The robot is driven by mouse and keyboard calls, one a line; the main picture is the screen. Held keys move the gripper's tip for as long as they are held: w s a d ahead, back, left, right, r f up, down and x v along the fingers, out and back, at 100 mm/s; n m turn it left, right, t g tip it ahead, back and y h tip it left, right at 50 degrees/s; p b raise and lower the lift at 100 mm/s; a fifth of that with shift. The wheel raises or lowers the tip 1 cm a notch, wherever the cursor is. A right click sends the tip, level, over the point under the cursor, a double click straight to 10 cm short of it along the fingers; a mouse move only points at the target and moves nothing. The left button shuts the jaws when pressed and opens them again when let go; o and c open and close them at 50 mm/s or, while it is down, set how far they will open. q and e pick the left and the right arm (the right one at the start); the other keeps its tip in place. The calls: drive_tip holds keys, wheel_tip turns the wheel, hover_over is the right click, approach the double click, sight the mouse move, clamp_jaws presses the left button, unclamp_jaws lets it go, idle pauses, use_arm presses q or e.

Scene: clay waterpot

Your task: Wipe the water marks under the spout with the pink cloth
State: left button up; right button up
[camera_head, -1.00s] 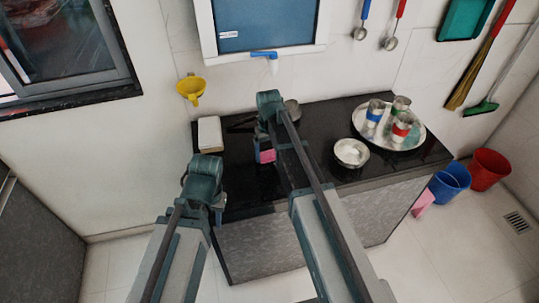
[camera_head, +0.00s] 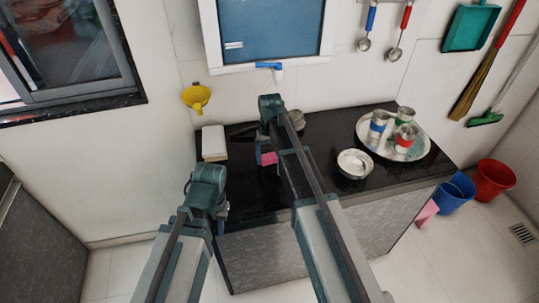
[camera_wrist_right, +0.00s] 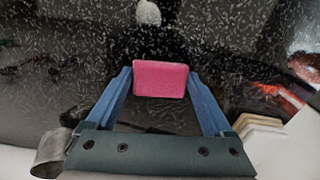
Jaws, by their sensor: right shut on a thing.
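The pink cloth (camera_wrist_right: 161,79) is a small block-like pad between the two blue fingers of my right gripper (camera_wrist_right: 160,82) in the right wrist view. The gripper is shut on it, over or on the dark speckled counter; contact is unclear. In the head view the cloth (camera_head: 269,158) shows beside my right arm's wrist, below the spout. The spout (camera_head: 277,73) is a white nozzle with a blue tap under the wall-mounted water unit (camera_head: 270,30). White flecks cover the counter; I cannot tell water marks from stone pattern. My left gripper (camera_head: 222,218) is at the counter's front left, its fingers mostly hidden.
The black counter (camera_head: 320,135) carries a pale block (camera_head: 214,142) at left, a metal bowl (camera_head: 355,163) and a steel tray (camera_head: 422,150) with cups at right. A dark pan is partly hidden behind my right arm. Blue (camera_head: 456,187) and red (camera_head: 495,179) buckets stand on the floor.

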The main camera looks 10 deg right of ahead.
sight(278, 186)
drive_tip(key=shift+s+f, duration=0.15)
drive_tip(key=shift+s, duration=1.7)
drive_tip(key=shift+s+d, duration=0.1)
drive_tip(key=shift+s, duration=1.75)
drive_tip(key=shift+s, duration=1.9)
wheel_tip(278, 186, up, 6)
drive_tip(key=p, duration=0.5)
drive_tip(key=shift+w+p, duration=0.15)
drive_tip(key=shift+p, duration=0.25)
